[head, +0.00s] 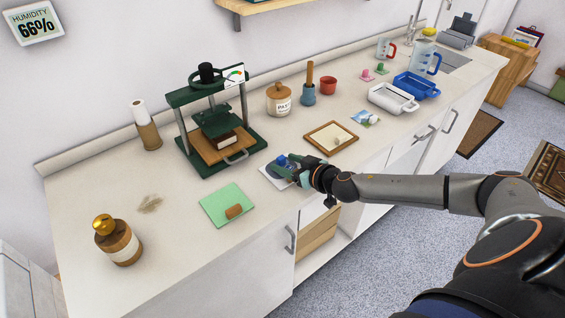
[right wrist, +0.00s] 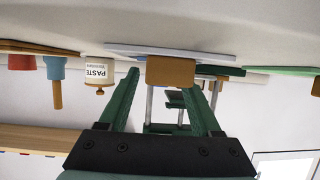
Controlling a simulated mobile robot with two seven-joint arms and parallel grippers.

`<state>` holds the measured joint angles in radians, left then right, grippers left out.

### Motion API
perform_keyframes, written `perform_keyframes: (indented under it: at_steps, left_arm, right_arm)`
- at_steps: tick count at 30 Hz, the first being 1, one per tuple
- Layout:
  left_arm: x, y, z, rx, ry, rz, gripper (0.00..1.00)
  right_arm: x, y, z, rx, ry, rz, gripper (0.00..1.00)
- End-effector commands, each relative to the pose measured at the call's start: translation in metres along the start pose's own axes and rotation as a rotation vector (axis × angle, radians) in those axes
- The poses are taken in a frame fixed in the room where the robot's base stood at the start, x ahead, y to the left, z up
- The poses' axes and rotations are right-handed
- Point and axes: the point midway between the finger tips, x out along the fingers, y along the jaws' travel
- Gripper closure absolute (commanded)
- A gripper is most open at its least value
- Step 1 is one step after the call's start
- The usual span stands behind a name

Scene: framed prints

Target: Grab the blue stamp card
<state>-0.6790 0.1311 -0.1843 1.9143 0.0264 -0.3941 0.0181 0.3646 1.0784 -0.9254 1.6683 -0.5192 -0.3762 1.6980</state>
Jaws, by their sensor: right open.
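A white card with a blue print (head: 270,174) lies flat near the counter's front edge, between the green card and the wooden frame; I take it for the blue stamp card. My right gripper (head: 286,170) is over its right part and hides some of it. In the right wrist view, which is upside down, the card shows edge-on (right wrist: 135,48) with a brown block (right wrist: 172,70) on it. The open green fingers (right wrist: 163,78) point toward the card, with the block between their tips in the picture. No contact is visible. My left gripper is not in view.
A green press (head: 205,122) stands behind the card. A green card (head: 222,203) with a cork lies to the left, a wooden frame (head: 318,146) to the right. A paste jar (head: 279,99), blue mortar (head: 308,95) and red cup (head: 328,86) stand at the back.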

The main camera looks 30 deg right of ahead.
Motion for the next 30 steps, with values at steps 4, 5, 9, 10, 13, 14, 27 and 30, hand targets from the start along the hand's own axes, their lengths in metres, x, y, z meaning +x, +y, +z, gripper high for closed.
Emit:
perform_keyframes:
  at_steps: [4, 5, 9, 10, 13, 14, 27, 30]
  left_arm:
    - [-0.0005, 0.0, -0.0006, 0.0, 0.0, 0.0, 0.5]
    - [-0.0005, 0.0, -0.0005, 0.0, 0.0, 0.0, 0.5]
    - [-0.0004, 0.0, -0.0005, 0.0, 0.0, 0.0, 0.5]
    - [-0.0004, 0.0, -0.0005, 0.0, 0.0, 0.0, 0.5]
    - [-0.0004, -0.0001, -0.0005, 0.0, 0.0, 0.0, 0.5]
    - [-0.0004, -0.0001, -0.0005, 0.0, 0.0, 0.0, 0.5]
    - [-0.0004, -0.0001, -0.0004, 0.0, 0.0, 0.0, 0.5]
    - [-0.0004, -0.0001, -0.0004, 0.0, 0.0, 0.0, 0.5]
  right_arm:
    - [0.0057, -0.0003, -0.0002, -0.001, 0.0, -0.001, 0.35]
    - [0.0058, -0.0003, 0.0, -0.001, 0.0, -0.001, 0.35]
    - [0.0056, -0.0003, 0.0003, -0.001, -0.001, -0.001, 0.35]
    - [0.0056, -0.0003, 0.0003, -0.001, -0.001, -0.001, 0.35]
    - [0.0054, -0.0002, 0.0002, -0.001, -0.001, -0.001, 0.46]
    - [0.0054, -0.0002, 0.0002, -0.001, -0.001, -0.001, 0.5]
    - [0.0052, -0.0001, 0.0003, -0.001, -0.001, -0.001, 0.99]
    - [0.0052, -0.0001, 0.0003, -0.001, -0.001, -0.001, 1.0]
